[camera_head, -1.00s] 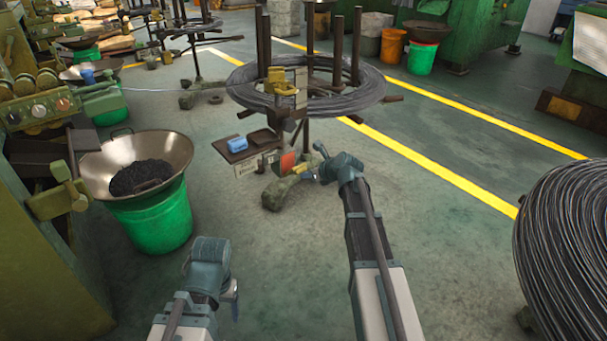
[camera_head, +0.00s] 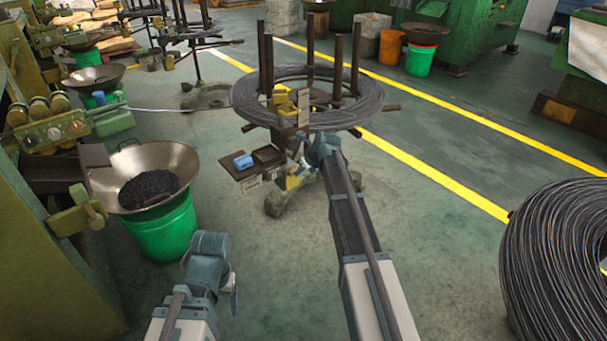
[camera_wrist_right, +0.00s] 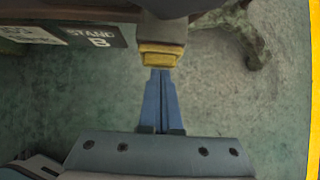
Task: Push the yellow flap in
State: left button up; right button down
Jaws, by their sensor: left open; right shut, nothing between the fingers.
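In the right wrist view a small yellow piece (camera_wrist_right: 160,57), which looks like the flap, sits under a dark rounded part. My right gripper (camera_wrist_right: 161,74) is shut and empty, its blue fingertips at the lower edge of the yellow piece. I cannot tell whether they press on it. In the head view my right wrist is at the stand, just below the wire coil (camera_head: 370,108), and largely hides the contact area. A larger yellow block (camera_head: 283,102) is higher on the stand. My left gripper (camera_head: 232,280) is low at the front, away from the stand, its fingers mostly hidden.
A dark tray (camera_head: 238,174) with a blue item is left of my right gripper. A "STAND B" sign (camera_wrist_right: 95,37) is close by. A metal bowl (camera_head: 180,160) on a green bucket (camera_head: 165,232) stands left. A large coil (camera_head: 560,260) is at right. Floor between is clear.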

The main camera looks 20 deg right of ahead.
pick_arm(q)
jog(key=shift+r, duration=0.2)
pick_arm(e)
jog(key=shift+w+a+r, duration=0.1)
jog(key=shift+w+r, duration=0.1)
jog(key=shift+w, duration=0.2)
jog(key=shift+w+a+r, duration=0.1)
jog(key=shift+w+a, duration=0.05)
jog(key=shift+w, duration=0.15)
pick_arm(q)
notch_tip(320, 180, up, 10)
jog(key=p, duration=1)
jog(key=shift+a, duration=0.35)
pick_arm(e)
jog(key=v, duration=1.2)
jog(key=shift+s+f, duration=0.2)
jog(key=shift+s, duration=0.1)
